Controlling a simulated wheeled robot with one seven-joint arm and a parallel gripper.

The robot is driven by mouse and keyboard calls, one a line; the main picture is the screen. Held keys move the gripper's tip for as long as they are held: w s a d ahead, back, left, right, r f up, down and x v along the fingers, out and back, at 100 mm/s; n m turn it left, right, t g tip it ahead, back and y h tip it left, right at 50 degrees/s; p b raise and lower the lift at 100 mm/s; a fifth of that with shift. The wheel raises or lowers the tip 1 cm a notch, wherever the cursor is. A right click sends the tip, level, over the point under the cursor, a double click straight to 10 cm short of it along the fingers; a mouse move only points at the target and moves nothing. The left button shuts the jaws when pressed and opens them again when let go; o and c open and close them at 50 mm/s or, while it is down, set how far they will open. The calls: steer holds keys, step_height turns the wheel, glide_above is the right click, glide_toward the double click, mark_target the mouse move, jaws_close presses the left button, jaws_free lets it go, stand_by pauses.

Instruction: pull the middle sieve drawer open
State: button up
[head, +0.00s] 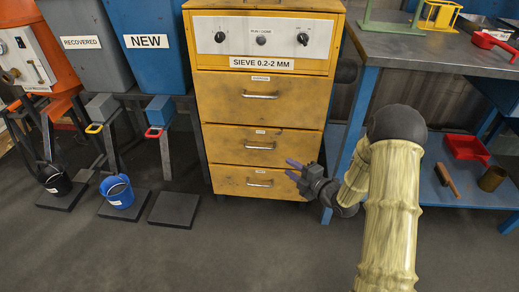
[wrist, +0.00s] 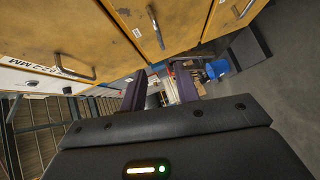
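The yellow sieve cabinet (head: 317,60) has a tall top drawer and two shorter drawers below. The middle drawer (head: 225,143) looks flush with the front, and its silver bar handle (head: 260,147) is at its centre. My gripper (head: 291,169) is in front of the cabinet's lower right part, right of the handles, with its purple fingers apart and nothing between them. In the wrist view the gripper (wrist: 160,77) is also open. The drawer fronts run sideways above the fingers there, and the middle handle (wrist: 155,27) is clear of them.
The top drawer handle (head: 260,96) and bottom drawer handle (head: 260,184) sit above and below the middle one. A blue workbench (head: 440,55) stands close on the right. Blue bucket (head: 120,192) and black bucket (head: 57,183) stand at left. The floor in front is clear.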

mark_target(259, 148)
steer(key=b+x, duration=0.6)
steer(key=x, duration=1.1)
steer(key=shift+w, duration=0.15)
jaws_close()
